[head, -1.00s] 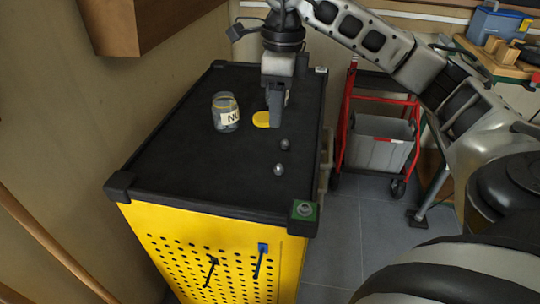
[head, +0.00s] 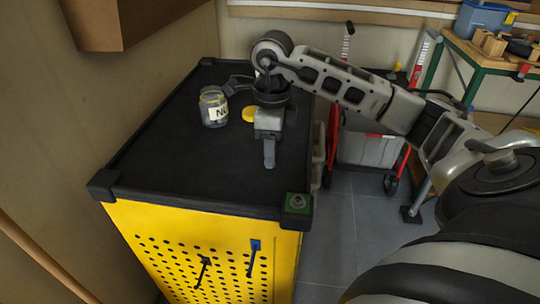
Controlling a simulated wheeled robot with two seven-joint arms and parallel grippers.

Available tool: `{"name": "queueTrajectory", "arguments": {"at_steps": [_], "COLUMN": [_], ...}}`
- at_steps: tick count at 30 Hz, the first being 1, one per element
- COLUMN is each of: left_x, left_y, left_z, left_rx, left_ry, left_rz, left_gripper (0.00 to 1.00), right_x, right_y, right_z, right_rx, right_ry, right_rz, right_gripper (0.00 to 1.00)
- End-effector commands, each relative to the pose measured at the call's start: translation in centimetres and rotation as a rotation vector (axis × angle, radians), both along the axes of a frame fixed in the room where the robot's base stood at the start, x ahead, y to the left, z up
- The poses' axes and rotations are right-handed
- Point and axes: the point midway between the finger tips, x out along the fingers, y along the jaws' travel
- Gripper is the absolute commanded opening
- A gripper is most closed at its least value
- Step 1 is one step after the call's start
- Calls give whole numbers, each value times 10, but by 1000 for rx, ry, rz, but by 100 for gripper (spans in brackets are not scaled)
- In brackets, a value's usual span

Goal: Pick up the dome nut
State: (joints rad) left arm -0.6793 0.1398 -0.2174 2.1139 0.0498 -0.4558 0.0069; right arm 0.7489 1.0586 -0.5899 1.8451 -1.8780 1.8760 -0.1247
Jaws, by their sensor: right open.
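My right gripper (head: 269,162) reaches down over the right part of the black cart top (head: 190,160), its fingers low over the surface and seen edge-on. It is open. No dome nut shows now; the spot where two small silver nuts lay earlier is hidden behind my gripper and its fingers. I cannot tell whether a nut is between the fingers. A glass jar (head: 214,107) with a label reading "NU" stands to the left of the gripper. My left gripper is not in view.
A yellow lid (head: 251,115) lies beside the jar, partly behind my right gripper. A green square with a silver round piece (head: 297,203) sits at the cart's near right corner. A red-framed grey bin (head: 365,150) stands right of the cart. The cart top's left and near parts are clear.

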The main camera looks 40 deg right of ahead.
Motion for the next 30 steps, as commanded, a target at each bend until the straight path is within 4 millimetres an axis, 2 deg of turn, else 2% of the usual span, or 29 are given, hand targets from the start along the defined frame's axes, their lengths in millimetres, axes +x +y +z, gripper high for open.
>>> {"name": "queueTrajectory", "arguments": {"at_steps": [3, 6, 13, 14, 18, 30], "left_x": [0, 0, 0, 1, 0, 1], "left_y": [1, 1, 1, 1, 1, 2], "left_z": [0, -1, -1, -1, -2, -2], "left_rx": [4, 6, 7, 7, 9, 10], "left_ry": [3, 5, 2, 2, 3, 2], "left_rz": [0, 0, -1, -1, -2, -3], "left_gripper": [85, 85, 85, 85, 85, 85], "right_x": [-1, 0, 0, 0, 0, 1], "right_y": [1, 1, 1, 1, 1, 1], "right_z": [-17, -24, -26, -26, -25, -22], "right_rx": [1, 0, 1, 1, 1, 0], "right_ry": [3, 0, -1, -1, -1, -3], "right_rz": [0, 0, 0, 0, 0, 0], "right_gripper": [45, 45, 45, 40, 1, 0]}}
